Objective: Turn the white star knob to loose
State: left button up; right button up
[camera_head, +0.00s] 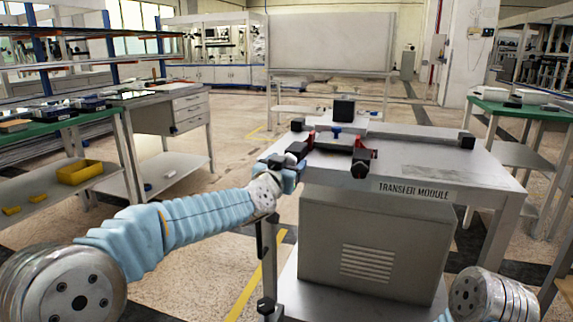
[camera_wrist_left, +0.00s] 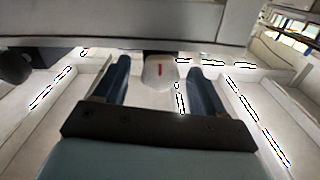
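The white knob (camera_wrist_left: 160,73) with a red mark shows in the left wrist view, between the two dark blue fingers of my left gripper. Gaps show on both sides of it, so the gripper is open; I cannot tell how deep the knob sits between the fingers. In the head view my left gripper (camera_head: 290,172) is at the near left corner of the transfer module table (camera_head: 430,165). The knob cannot be made out there. My right gripper is out of view; only part of my right arm shows at the lower right.
Black and red fittings with a dark plate (camera_head: 334,143) lie on the table near my left gripper. A grey vented box (camera_head: 365,245) stands below the tabletop. A bench with a yellow bin (camera_head: 80,172) is at left. A green-topped table (camera_head: 525,107) is at right.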

pick_arm(q)
jog(key=c, duration=1)
jog(key=shift+c, duration=0.2)
jog(key=n+b, duration=0.3)
jog(key=n, duration=0.8)
jog(key=n+b, duration=0.3)
jog(key=n, duration=0.9)
jog(key=n+b, duration=0.4)
jog(key=n, duration=0.8)
jog(key=shift+f, duration=0.3)
